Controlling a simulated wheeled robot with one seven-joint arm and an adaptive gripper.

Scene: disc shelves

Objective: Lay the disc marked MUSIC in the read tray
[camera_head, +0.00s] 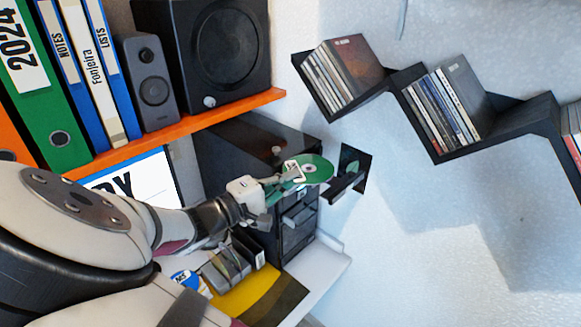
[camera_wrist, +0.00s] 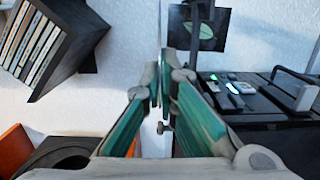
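A green disc (camera_head: 318,166) is held in front of the black disc tower (camera_head: 297,232), right of centre in the head view. My gripper (camera_head: 288,176) is shut on its near edge, and any marking on it is too small to read. In the wrist view my gripper's fingers (camera_wrist: 166,92) are close together, and the disc seems to show edge-on as a thin upright line. Grey tray fronts (camera_head: 299,213) show on the tower below the disc. A small black panel or tray (camera_head: 350,188) with a green patch stands just right of the disc. I cannot tell which is the read tray.
Black zigzag wall shelves (camera_head: 437,153) hold several disc cases at the upper right. An orange shelf (camera_head: 190,128) carries binders and speakers (camera_head: 222,50). Grey holders (camera_head: 226,268) and a yellow sheet (camera_head: 248,297) lie below my arm. Bare wall is right of the tower.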

